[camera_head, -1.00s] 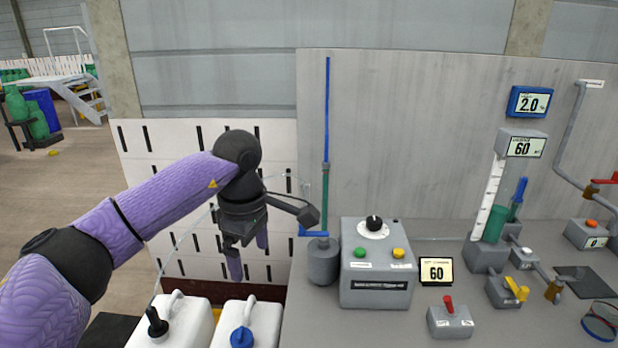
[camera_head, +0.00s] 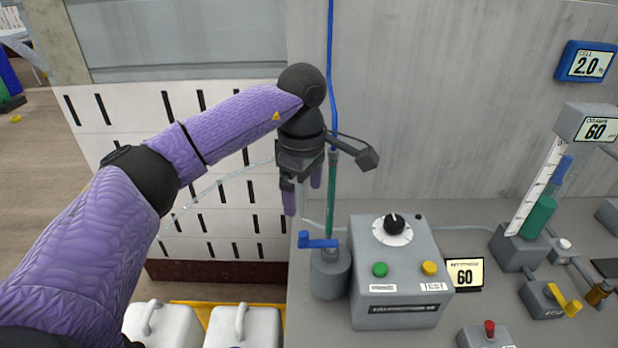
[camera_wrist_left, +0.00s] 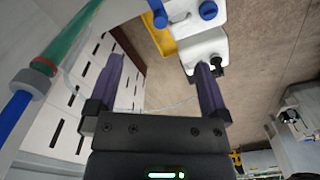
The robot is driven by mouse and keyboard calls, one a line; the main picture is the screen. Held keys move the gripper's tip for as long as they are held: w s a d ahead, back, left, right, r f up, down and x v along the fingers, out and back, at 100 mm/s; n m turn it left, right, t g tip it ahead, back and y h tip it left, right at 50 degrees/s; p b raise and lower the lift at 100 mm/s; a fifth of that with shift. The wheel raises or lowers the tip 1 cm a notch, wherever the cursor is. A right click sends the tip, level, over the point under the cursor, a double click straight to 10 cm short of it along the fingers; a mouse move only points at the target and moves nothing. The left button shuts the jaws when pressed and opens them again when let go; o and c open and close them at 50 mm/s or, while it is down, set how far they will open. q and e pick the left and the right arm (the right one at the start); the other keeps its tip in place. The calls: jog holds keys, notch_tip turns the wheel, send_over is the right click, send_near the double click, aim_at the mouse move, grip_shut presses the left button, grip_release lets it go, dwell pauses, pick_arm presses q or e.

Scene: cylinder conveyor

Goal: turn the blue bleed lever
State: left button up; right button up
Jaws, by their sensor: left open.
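The blue bleed lever (camera_head: 317,241) sits on top of a grey cylinder (camera_head: 330,272) at the left end of the bench, beside the grey control box. My left gripper (camera_head: 303,194) hangs above the lever, slightly to its left in the head view, fingers pointing down. It is open and empty, apart from the lever. In the left wrist view the two purple fingers (camera_wrist_left: 160,85) are spread with nothing between them. A blue piece shows at the top edge there; I cannot tell whether it is the lever. My right gripper is not in view.
A vertical tube (camera_head: 331,195), blue above and green below, rises close beside the gripper. The control box (camera_head: 400,290) has a dial and green and yellow buttons. White canisters (camera_head: 244,328) stand at lower left. A white slotted panel (camera_head: 225,190) is behind the arm.

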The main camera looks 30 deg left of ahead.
aim_at(304, 233)
pick_arm(q)
notch_tip(304, 233, down, 10)
jog(key=b, duration=0.7)
jog(key=shift+f+b, duration=0.25)
jog(key=shift+b, duration=0.05)
jog(key=shift+r, duration=0.1)
grip_shut()
jog(key=c, duration=1)
grip_release()
jog(key=shift+c, duration=1.3)
